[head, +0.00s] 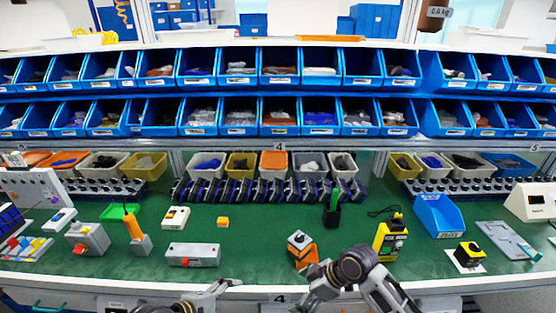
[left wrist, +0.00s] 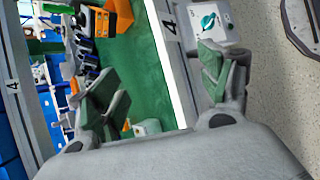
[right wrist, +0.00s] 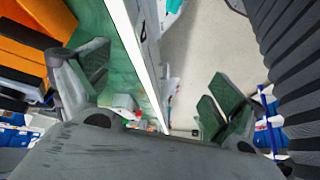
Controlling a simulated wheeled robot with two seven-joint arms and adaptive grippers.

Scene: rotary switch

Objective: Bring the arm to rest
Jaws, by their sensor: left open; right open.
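An orange block with a dark and white top (head: 302,250), possibly the rotary switch, stands near the table's front edge in the head view. My right gripper (head: 318,284) is just in front of it, above the table's edge, open and empty. In the right wrist view my right gripper's fingers (right wrist: 155,78) are spread across the white table edge, and an orange surface (right wrist: 25,50) shows at upper left. My left gripper (head: 215,290) is low at the front edge, partly cut off. In the left wrist view its fingers (left wrist: 163,85) are spread with nothing between them.
The green table (head: 240,262) carries a grey box with a red button (head: 193,254), a yellow device (head: 391,238), a yellow-black switch box (head: 469,254) and a blue bin (head: 438,214). Blue bins (head: 240,122) fill the rack behind. Bare green table lies around the orange block.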

